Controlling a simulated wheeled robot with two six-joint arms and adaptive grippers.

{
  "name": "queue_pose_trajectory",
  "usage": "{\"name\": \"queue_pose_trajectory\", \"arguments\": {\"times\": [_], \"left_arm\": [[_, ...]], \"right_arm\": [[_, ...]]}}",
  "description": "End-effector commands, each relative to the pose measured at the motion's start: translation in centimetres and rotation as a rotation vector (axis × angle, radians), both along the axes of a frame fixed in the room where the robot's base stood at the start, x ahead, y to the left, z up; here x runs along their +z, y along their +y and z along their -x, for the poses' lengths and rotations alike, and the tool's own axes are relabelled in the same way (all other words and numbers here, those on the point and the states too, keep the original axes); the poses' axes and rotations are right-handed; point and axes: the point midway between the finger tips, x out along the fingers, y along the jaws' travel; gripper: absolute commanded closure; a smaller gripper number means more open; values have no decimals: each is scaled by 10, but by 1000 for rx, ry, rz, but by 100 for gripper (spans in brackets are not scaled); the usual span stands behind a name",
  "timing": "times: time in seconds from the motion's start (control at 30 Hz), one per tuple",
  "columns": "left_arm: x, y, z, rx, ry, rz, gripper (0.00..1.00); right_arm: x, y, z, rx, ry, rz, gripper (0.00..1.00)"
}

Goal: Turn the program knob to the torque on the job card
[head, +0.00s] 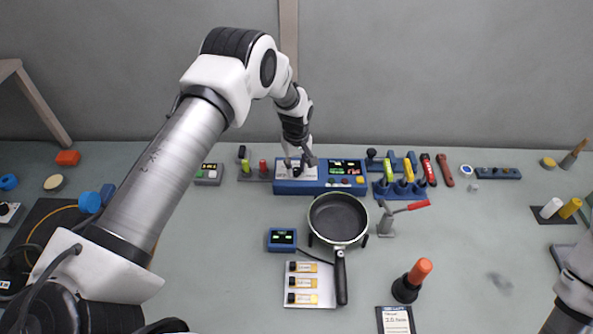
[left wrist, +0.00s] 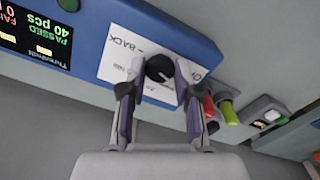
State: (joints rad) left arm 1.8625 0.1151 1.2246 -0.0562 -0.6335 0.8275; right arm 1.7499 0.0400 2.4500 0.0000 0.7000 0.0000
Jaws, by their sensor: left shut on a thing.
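The blue control box (head: 318,187) stands at the back of the table with a white dial plate and a lit display (head: 347,167). My left gripper (head: 299,165) reaches down onto the dial plate and is shut on the black program knob (left wrist: 160,68). In the left wrist view the two fingers (left wrist: 160,88) sit on either side of the knob, whose light pointer line shows. Text on the plate is partly hidden by the fingers. The job card (head: 396,321) lies at the front edge; its print is too small to read surely. My right gripper is out of view.
A black pan (head: 338,218) sits in front of the box. A small blue display unit (head: 282,240), a tray of yellow-labelled vials (head: 309,299) and an orange-handled tool (head: 412,281) are nearby. A rack of coloured tools (head: 398,189) stands right of the box.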

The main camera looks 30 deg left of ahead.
Motion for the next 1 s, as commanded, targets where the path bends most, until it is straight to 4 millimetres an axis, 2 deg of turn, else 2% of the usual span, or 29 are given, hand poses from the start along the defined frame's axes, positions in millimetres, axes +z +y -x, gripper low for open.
{"name": "queue_pose_trajectory", "arguments": {"times": [0.03,0.3,1.0], "left_arm": [[-11,0,4,-42,12,0,100],[-11,0,5,-299,15,2,100],[-9,-1,6,-963,16,4,100]], "right_arm": [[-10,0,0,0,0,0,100],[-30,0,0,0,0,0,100],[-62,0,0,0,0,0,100]]}}
